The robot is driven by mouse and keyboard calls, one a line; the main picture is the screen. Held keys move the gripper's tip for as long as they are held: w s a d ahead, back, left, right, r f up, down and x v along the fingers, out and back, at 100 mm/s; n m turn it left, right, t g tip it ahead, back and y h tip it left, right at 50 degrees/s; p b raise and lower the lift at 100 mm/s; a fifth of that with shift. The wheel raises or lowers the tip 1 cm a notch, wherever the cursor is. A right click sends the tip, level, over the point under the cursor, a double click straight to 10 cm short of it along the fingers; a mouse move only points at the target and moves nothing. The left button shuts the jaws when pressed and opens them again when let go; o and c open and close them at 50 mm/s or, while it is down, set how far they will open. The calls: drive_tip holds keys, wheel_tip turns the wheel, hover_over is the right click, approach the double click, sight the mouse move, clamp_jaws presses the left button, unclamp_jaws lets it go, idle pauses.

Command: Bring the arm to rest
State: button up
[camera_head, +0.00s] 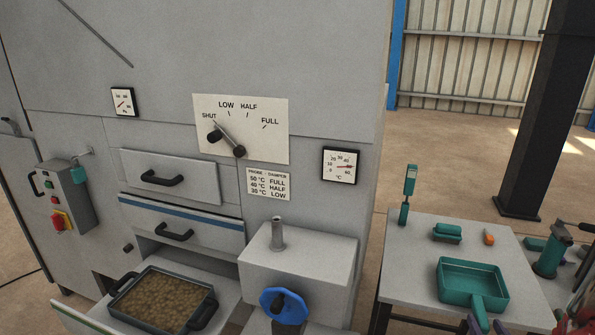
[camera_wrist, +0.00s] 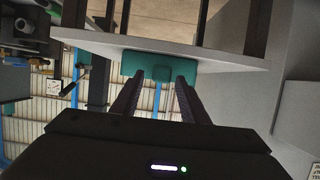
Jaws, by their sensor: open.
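My gripper (camera_wrist: 157,85) is open in the wrist view, its two dark fingers apart. A teal scoop-like pan (camera_head: 472,283) lies on the grey table, its handle toward the front edge. The pan also shows in the wrist view (camera_wrist: 133,62), ahead of and between the fingers. No finger visibly presses on it; whether the fingertips reach around the handle I cannot tell. In the head view, dark tips that look like my gripper's (camera_head: 487,326) show at the bottom edge beside the handle end.
The table (camera_head: 410,262) also bears a teal block (camera_head: 447,232), an orange item (camera_head: 488,238) and an upright teal tool (camera_head: 408,190). A teal cylindrical device (camera_head: 551,260) stands at right. The grey machine (camera_head: 300,255) stands left, with a blue handwheel (camera_head: 283,305) and a filled tray (camera_head: 160,300).

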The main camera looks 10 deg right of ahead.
sight(481, 319)
drive_tip(key=shift+w+d+r+n, duration=0.15)
drive_tip(key=shift+w+r+n, duration=0.2)
drive_tip(key=shift+w+r, duration=0.25)
drive_tip(key=shift+w+d+r+n, duration=0.15)
drive_tip(key=shift+w+r+n, duration=0.25)
drive_tip(key=shift+w, duration=0.25)
drive_tip(key=w+a+r+n+g, duration=0.1)
drive_tip(key=w+a+r, duration=0.15)
drive_tip(key=a, duration=0.25)
drive_tip(key=w+a+r+g+y, duration=0.1)
drive_tip(key=a+r, duration=0.2)
drive_tip(key=a, duration=0.2)
drive_tip(key=w+a+r+n+g, duration=0.1)
drive_tip(key=w+a+r, duration=0.15)
drive_tip(key=a, duration=0.35)
drive_tip(key=s+a+r+g+y, duration=0.1)
drive_tip(key=s+a, duration=0.3)
drive_tip(key=a, duration=0.4)
drive_tip(key=s+a+r+n+g+y, duration=0.1)
drive_tip(key=s+a+r+y, duration=0.2)
drive_tip(key=s+a, duration=0.2)
drive_tip(key=s+a+r+n+g+y, duration=0.1)
drive_tip(key=s+a+r, duration=0.2)
drive_tip(key=a, duration=0.8)
drive_tip(key=shift+s+a+y, duration=0.2)
drive_tip(key=shift+s+y, duration=0.2)
drive_tip(key=shift+s, duration=0.25)
drive_tip(key=shift+n, duration=0.25)
